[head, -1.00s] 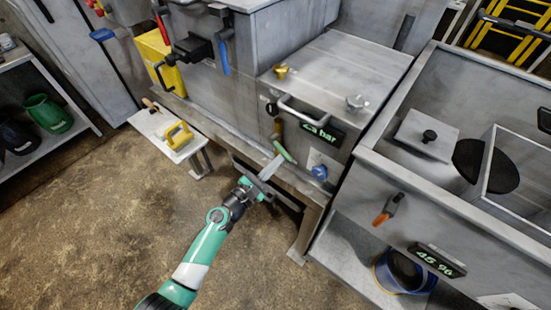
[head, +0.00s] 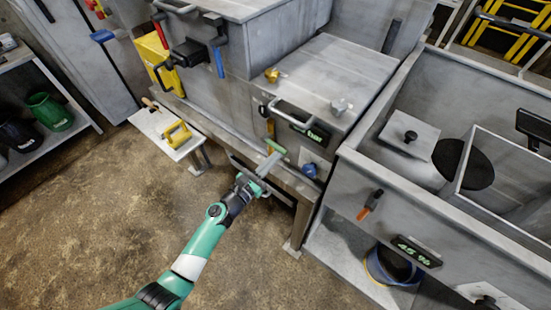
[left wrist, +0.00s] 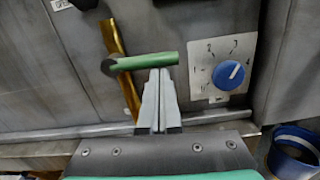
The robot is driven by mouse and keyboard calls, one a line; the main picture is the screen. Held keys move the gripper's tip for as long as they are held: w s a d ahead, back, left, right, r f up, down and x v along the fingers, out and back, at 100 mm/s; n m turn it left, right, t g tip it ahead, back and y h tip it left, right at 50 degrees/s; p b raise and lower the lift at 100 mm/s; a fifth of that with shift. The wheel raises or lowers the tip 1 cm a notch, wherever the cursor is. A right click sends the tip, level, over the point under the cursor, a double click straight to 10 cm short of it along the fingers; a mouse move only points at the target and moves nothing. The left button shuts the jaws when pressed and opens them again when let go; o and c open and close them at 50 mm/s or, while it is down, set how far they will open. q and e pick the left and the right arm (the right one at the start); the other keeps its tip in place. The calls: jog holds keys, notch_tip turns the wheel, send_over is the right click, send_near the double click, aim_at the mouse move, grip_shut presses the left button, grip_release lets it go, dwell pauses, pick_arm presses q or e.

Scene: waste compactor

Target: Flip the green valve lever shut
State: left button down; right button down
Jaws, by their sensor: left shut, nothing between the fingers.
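The green valve lever (left wrist: 148,61) sits on a dark pivot on a brass pipe (left wrist: 118,45) in the left wrist view. It points right, roughly crosswise to the pipe. In the head view the lever (head: 275,146) is on the lower front of the grey cabinet. My left gripper (left wrist: 160,76) is shut and empty, its fingertips right at the underside of the lever near its free end. Whether they touch it is hard to tell. In the head view the left gripper (head: 264,166) is just below the lever. My right gripper is not in view.
A blue dial (left wrist: 229,75) on a white numbered plate is right of the lever. A grab handle (head: 291,116) and a pressure display (head: 310,130) sit above. A ledge (left wrist: 85,145) runs below. A blue bucket (head: 385,268) stands lower right.

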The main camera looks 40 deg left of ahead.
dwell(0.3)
pick_arm(q)
notch_tip(320, 180, down, 5)
jog(key=s+b, duration=0.1)
jog(key=b, duration=0.4)
jog(key=s+p, duration=0.2)
jog(key=s, duration=0.7)
jog(key=shift+s+d+r, duration=0.25)
jog(key=shift+s+r, duration=0.1)
jog(key=shift+s, duration=0.05)
jog(key=shift+d, duration=0.1)
